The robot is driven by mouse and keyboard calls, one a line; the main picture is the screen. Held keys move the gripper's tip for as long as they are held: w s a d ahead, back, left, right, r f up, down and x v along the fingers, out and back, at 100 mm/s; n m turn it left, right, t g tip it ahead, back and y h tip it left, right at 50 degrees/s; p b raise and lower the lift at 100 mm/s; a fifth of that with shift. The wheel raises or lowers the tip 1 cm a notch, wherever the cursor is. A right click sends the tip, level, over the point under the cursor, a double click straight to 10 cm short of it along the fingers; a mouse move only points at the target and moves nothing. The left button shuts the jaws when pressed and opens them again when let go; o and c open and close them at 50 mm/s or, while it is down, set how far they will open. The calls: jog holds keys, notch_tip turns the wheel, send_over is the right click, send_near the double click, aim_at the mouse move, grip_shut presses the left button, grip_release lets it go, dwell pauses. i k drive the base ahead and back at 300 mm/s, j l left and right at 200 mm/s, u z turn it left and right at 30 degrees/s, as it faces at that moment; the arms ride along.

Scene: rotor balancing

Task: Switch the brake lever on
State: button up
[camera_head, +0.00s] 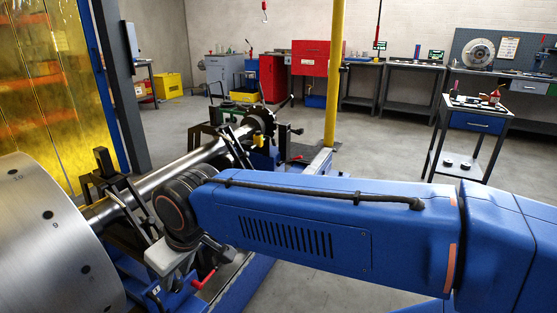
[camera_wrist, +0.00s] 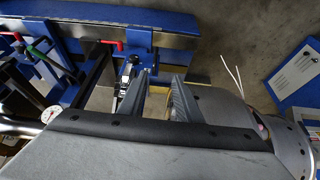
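No part in view is labelled as the brake lever. A red-handled lever (camera_head: 204,278) shows low in the head view, just right of my wrist. The wrist view shows a red handle (camera_wrist: 110,42) on the blue machine frame and another red handle (camera_wrist: 11,35) at the far left. I cannot tell which of these is the brake lever. My gripper (camera_wrist: 161,82) has its two grey fingers apart, with a clear gap between them and nothing visibly held. The red handle lies beyond and left of the fingertips, apart from them. In the head view my arm hides the fingers.
A large steel rotor drum (camera_head: 45,235) fills the left, with its shaft (camera_head: 185,168) running back to a toothed disc (camera_head: 262,122). A yellow post (camera_head: 335,75) stands behind. A small cart (camera_head: 475,122) stands right; open floor lies between.

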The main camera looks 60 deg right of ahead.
aim_at(280, 162)
jog(key=z, duration=1.85)
jog(key=i+l, duration=0.15)
jog(key=i, duration=0.2)
jog(key=i+l+u, duration=0.1)
jog(key=i, duration=0.3)
jog(key=i+l, duration=0.2)
jog(key=i, duration=0.15)
